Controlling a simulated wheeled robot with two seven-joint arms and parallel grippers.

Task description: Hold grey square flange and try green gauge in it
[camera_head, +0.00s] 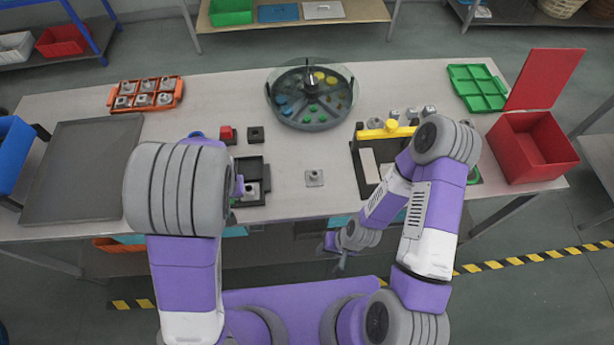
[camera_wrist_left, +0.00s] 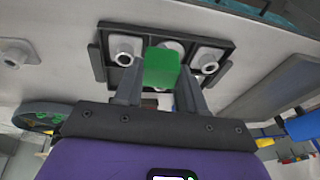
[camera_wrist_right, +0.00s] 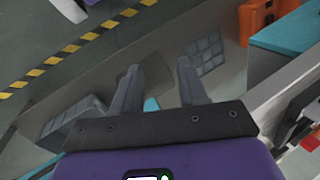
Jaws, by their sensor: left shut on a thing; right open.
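My left gripper (camera_wrist_left: 158,88) is shut on a green gauge (camera_wrist_left: 161,68) in the left wrist view. The gauge is in front of a black fixture (camera_wrist_left: 228,47) with grey square flanges (camera_wrist_left: 124,50) (camera_wrist_left: 207,62). The gauge hides part of the middle of the fixture, so I cannot tell whether it touches or enters a flange. In the head view, my left arm partly hides the fixture (camera_head: 250,165); a flange (camera_head: 251,191) shows in it. Another grey square flange (camera_head: 314,177) lies loose on the table. My right gripper (camera_head: 340,264) is open and empty in front of the table; it also shows in the right wrist view (camera_wrist_right: 160,85).
A black holder with a yellow bar (camera_head: 388,132) stands right of centre. A round divided dish (camera_head: 312,95) is at the back. An orange tray (camera_head: 147,93) holds several flanges. A red box (camera_head: 532,145) is at right, a grey mat (camera_head: 82,168) at left. Table centre is partly clear.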

